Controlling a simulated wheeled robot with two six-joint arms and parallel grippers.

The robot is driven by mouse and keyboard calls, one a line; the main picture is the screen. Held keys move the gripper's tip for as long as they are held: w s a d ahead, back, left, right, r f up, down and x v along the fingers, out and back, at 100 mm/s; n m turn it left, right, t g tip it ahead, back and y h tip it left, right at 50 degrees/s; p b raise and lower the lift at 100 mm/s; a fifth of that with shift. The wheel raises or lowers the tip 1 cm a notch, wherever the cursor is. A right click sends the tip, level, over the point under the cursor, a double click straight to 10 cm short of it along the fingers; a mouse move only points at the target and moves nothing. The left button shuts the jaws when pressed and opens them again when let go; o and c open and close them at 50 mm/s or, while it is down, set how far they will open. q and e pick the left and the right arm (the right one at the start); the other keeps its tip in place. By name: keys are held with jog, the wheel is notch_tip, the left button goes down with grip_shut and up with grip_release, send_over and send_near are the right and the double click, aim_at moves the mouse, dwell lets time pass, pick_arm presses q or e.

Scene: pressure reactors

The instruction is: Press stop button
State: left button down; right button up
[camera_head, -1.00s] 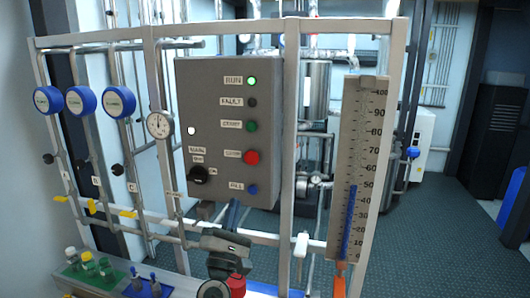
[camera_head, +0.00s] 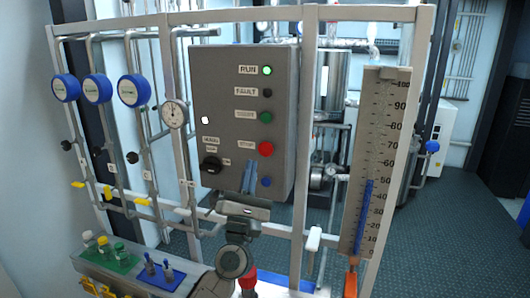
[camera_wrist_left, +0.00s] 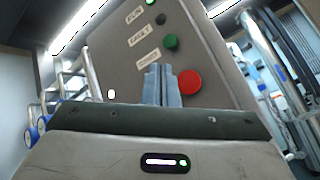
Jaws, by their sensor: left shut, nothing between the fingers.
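The red stop button (camera_head: 266,148) is on the right side of a grey control panel (camera_head: 225,90), below the green start button (camera_head: 265,117). In the left wrist view the red button (camera_wrist_left: 190,82) lies just right of my fingertips. My left gripper (camera_head: 248,176) is shut and empty in front of the lower panel, with its fingertips below and left of the red button. The closed fingers (camera_wrist_left: 162,84) cover part of the panel labels. I cannot tell whether there is contact. My right gripper is not in view.
A blue button (camera_head: 266,182) and a black rotary knob (camera_head: 211,165) are low on the panel. A lit green run lamp (camera_head: 267,71) is at the top. A level gauge (camera_head: 369,165) stands to the right. Round blue gauges (camera_head: 134,90) are at the left.

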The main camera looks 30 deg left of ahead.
aim_at(264, 144)
pick_arm(q)
jog(key=shift+w+a+b, duration=0.25)
jog(key=shift+w+b, duration=0.05)
jog(key=shift+w, duration=0.75)
jog(key=shift+w+a+b, duration=0.25)
jog(key=shift+w+b, duration=0.05)
jog(key=shift+w, duration=0.8)
jog(key=shift+w+a+b, duration=0.25)
jog(key=shift+w+b, duration=0.05)
jog(key=shift+w, duration=0.75)
jog(key=shift+w+a, duration=0.1)
jog(key=shift+w, duration=0.35)
jog(key=shift+w+a+b, duration=0.1)
jog(key=shift+w+b, duration=0.25)
jog(key=shift+w, duration=0.1)
jog(key=shift+s, duration=0.15)
dwell(0.3)
jog(key=shift+s+d+p, duration=0.2)
jog(key=shift+s+p, duration=0.25)
jog(key=shift+s, duration=0.3)
